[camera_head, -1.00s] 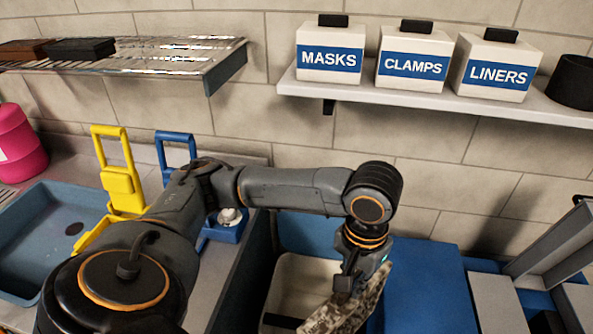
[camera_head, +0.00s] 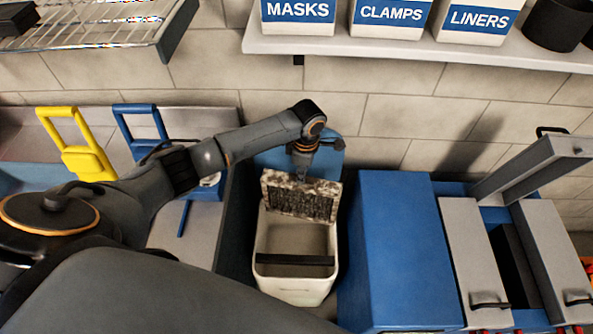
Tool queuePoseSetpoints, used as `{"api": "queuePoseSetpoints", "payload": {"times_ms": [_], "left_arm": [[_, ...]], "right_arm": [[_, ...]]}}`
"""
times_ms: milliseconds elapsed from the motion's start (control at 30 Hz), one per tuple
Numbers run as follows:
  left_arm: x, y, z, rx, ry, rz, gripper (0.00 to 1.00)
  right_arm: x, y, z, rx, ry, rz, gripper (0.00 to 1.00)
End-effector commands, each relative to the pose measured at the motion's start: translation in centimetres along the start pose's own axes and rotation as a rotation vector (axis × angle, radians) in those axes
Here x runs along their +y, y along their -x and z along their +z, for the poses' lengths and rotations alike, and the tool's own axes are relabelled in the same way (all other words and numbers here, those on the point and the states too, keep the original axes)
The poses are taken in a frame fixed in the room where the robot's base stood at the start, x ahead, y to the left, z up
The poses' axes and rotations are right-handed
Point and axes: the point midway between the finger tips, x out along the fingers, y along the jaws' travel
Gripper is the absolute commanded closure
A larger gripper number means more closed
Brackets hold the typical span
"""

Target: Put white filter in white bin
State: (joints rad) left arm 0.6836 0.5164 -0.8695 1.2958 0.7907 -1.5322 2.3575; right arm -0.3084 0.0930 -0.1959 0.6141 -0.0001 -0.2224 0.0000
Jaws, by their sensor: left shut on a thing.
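The white filter (camera_head: 300,196) is a flat panel with a speckled, dirty whitish frame and a dark grey mesh face. My left gripper (camera_head: 302,168) is shut on its upper edge and holds it steeply tilted. The white bin (camera_head: 292,290) is open at the top, with a black bar across its inside. The filter is at the bin's back end, with its lower edge over or just inside the back rim; I cannot tell if they touch. The fingertips are partly hidden behind the filter. My right gripper is not in view.
A blue box (camera_head: 398,250) stands close on the bin's right, with grey-lidded compartments (camera_head: 470,260) beyond it. A yellow-handled holder (camera_head: 85,160) and a blue-handled holder (camera_head: 140,125) stand left. A shelf (camera_head: 400,50) with labelled boxes hangs above.

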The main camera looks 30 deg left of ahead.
Motion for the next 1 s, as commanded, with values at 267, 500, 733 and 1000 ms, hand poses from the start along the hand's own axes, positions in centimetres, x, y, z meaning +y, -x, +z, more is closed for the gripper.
{"api": "queuePoseSetpoints", "payload": {"times_ms": [267,500,733,1000], "left_arm": [[0.0,-3.0,-1.4,0.002,0.199,-0.007,1.00],[0.1,-4.4,-1.4,0.002,0.199,-0.007,1.00],[0.0,-5.7,-1.3,0.002,0.196,-0.006,1.00],[0.1,-7.2,-1.3,0.002,0.197,-0.007,1.00]], "right_arm": [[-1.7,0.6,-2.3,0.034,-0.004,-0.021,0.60],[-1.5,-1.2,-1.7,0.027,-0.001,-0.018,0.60],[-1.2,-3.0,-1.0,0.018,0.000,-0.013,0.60],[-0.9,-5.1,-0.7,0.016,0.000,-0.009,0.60]]}}
